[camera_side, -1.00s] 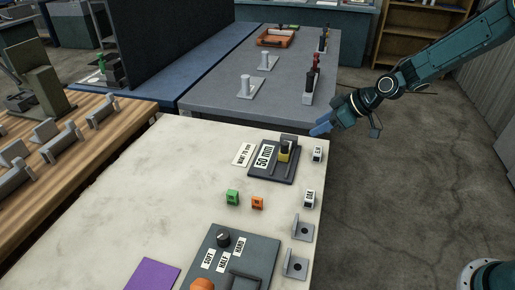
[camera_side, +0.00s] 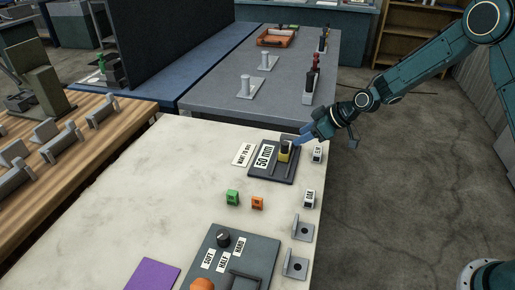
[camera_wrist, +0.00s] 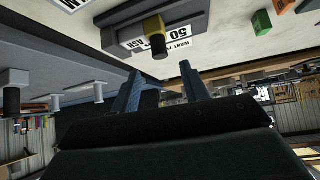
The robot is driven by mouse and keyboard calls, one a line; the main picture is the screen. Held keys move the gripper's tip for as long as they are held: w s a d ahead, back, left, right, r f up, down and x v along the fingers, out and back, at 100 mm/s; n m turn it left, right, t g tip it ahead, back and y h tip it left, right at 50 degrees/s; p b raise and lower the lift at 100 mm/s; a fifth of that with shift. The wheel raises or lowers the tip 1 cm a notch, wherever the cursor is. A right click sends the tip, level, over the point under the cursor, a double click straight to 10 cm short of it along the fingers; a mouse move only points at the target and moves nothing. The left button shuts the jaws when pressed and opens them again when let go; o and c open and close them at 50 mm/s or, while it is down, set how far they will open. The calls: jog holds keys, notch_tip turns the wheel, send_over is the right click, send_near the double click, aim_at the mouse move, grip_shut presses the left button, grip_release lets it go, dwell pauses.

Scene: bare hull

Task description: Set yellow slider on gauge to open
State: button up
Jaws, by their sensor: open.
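The gauge (camera_side: 261,172) is a dark plate with a "50 mm" label on the pale table. It also shows upside down at the top of the wrist view (camera_wrist: 127,37). The yellow slider (camera_side: 284,157) sits at the gauge's right side, with a dark part on top; in the wrist view the yellow slider (camera_wrist: 153,27) has a dark round end toward me. My gripper (camera_side: 303,139) has blue fingers and is just right of and behind the slider, apart or touching I cannot tell. In the wrist view my gripper (camera_wrist: 160,75) is open, with nothing between its fingers.
Small white label blocks (camera_side: 317,154) stand right of the gauge. A green block (camera_side: 232,197) and an orange block (camera_side: 257,202) sit in front of it. A dark panel with a knob (camera_side: 224,238) is nearer. The pale table's left part is clear.

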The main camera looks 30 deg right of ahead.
aim_at(286, 143)
jog(key=shift+x, duration=4)
